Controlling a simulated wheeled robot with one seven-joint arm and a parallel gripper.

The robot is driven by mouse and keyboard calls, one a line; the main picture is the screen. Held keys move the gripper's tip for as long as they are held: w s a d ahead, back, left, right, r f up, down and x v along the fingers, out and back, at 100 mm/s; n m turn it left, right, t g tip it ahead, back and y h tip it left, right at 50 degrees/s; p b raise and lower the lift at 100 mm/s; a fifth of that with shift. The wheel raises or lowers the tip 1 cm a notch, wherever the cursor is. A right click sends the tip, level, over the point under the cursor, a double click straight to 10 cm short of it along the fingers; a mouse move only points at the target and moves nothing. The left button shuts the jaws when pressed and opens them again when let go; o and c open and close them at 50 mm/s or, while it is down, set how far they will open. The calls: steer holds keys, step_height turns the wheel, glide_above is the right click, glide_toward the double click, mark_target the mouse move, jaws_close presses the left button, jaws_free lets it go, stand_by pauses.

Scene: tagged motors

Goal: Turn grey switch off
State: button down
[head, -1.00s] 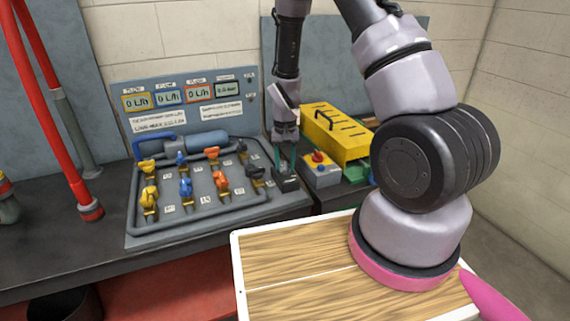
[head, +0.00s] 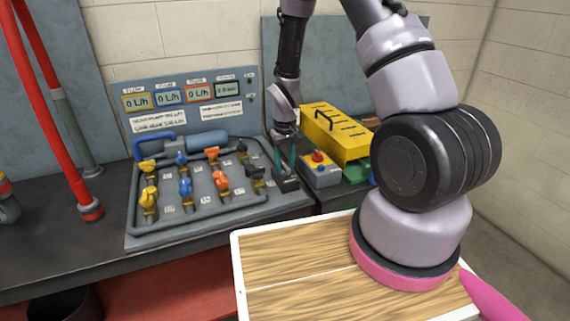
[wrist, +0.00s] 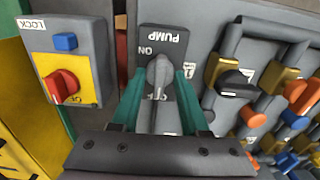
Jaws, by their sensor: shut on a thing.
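An ON mark (wrist: 145,50) is beside the knob. My gripper (wrist: 160,78) has its two green fingers on either side of the knob, shut on it. In the head view my gripper (head: 285,165) reaches down to the small dark pump box (head: 287,184) at the right end of the valve board. The knob itself is mostly hidden there by the fingers.
A grey box with a red knob (wrist: 62,86) and blue button stands close beside the pump box. Yellow, blue, orange and black valves on pipes fill the board (head: 175,236) on the other side. A yellow case (head: 335,135) stands behind.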

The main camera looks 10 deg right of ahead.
mark_target(285, 165)
steer(key=shift+c, duration=2)
jaws_free()
steer(key=shift+r, duration=0.1)
step_height(285, 165, up, 11)
steer(key=shift+f, duration=0.2)
steer(key=shift+r, duration=0.1)
